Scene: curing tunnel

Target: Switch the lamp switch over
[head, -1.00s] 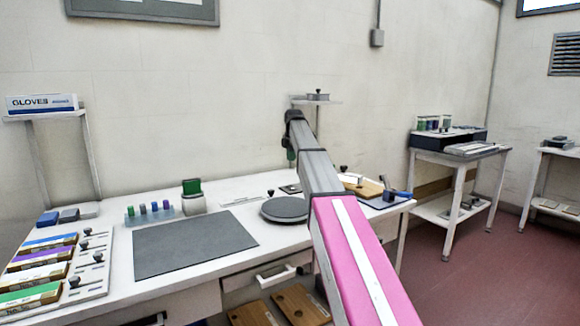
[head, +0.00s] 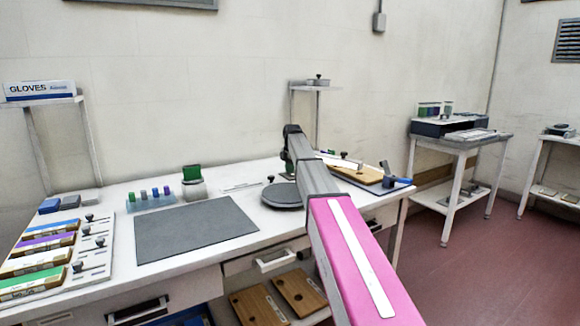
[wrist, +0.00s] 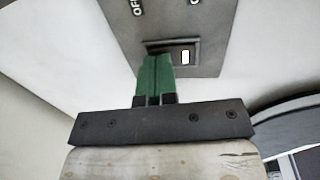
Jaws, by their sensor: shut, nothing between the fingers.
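The lamp switch (wrist: 185,57) shows in the wrist view as a dark rocker with a small white mark on its right part. It sits in a grey plate (wrist: 205,35) lettered "OFF" on the left; the right label is cut off. My gripper (wrist: 154,60) has its green fingers shut together with nothing between them. The fingertips are at the left, OFF-side part of the rocker and hide some of it; I cannot tell whether they touch it. In the head view, my arm hides the switch.
The white bench holds a grey mat (head: 195,232), a round dark plate (head: 282,196) beside my arm, and a wooden board (head: 360,175) to the right. A shelf post (head: 292,105) stands behind my arm. Open floor (head: 480,250) lies to the right.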

